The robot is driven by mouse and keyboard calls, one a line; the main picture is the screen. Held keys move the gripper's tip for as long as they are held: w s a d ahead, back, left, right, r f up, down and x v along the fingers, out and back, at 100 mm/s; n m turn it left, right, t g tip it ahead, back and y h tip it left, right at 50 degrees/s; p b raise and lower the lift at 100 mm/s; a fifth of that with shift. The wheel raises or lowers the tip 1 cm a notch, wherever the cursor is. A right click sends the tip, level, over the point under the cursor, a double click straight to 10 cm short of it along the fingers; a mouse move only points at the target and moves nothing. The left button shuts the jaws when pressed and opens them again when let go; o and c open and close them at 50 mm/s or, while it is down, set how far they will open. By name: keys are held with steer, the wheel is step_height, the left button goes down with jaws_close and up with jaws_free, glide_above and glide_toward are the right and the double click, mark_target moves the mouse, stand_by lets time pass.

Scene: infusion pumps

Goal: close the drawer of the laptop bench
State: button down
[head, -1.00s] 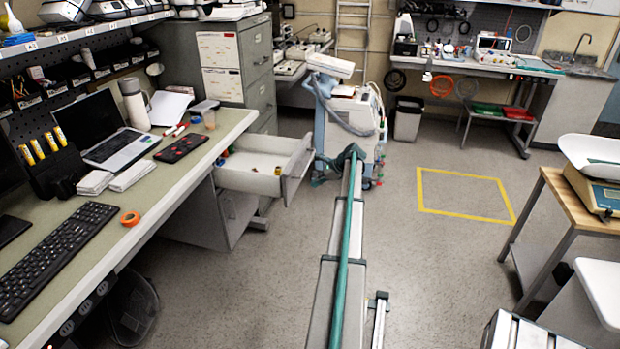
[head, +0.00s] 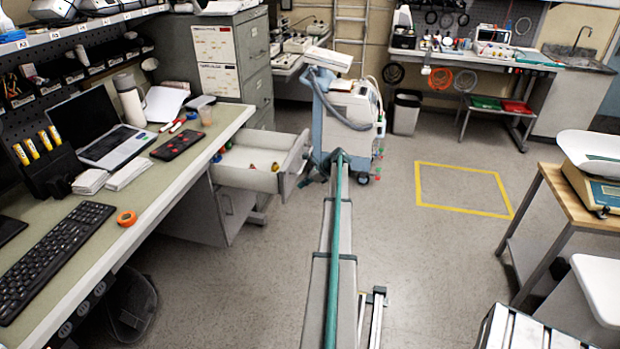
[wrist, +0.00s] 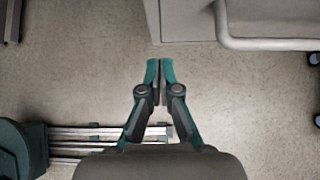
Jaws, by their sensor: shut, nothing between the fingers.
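The laptop bench (head: 135,185) runs along the left. It carries an open laptop (head: 105,135). Its pale drawer (head: 250,178) is pulled out at the bench's far end, its front facing right. Small coloured items lie inside. My arm reaches forward, and its elbow-like bend is just right of the drawer front. My gripper (wrist: 158,68) shows in the wrist view, pointing over bare floor, fingertips together and nothing held. In the head view it is too small and dark to make out clearly. I cannot tell whether it touches the drawer.
A wheeled cart with equipment (head: 348,115) stands close behind my arm's far end. A grey filing cabinet (head: 255,65) stands behind the drawer. A wooden-topped table (head: 560,185) is at right. The floor around the yellow taped square (head: 463,190) is clear. A pale curved bar (wrist: 265,43) is ahead-right in the wrist view.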

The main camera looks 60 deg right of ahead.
mark_target(285, 188)
steer(key=shift+w+a+f+p, duration=0.25)
steer(key=shift+w+a, duration=0.05)
steer(key=shift+w, duration=0.55)
steer(key=shift+w+a+f+p, duration=0.25)
steer(key=shift+w+a+p, duration=0.1)
steer(key=shift+w, duration=0.55)
steer(key=shift+w+a+f+p, duration=0.2)
steer(key=shift+w+a+f, duration=0.1)
steer(key=shift+w, duration=0.55)
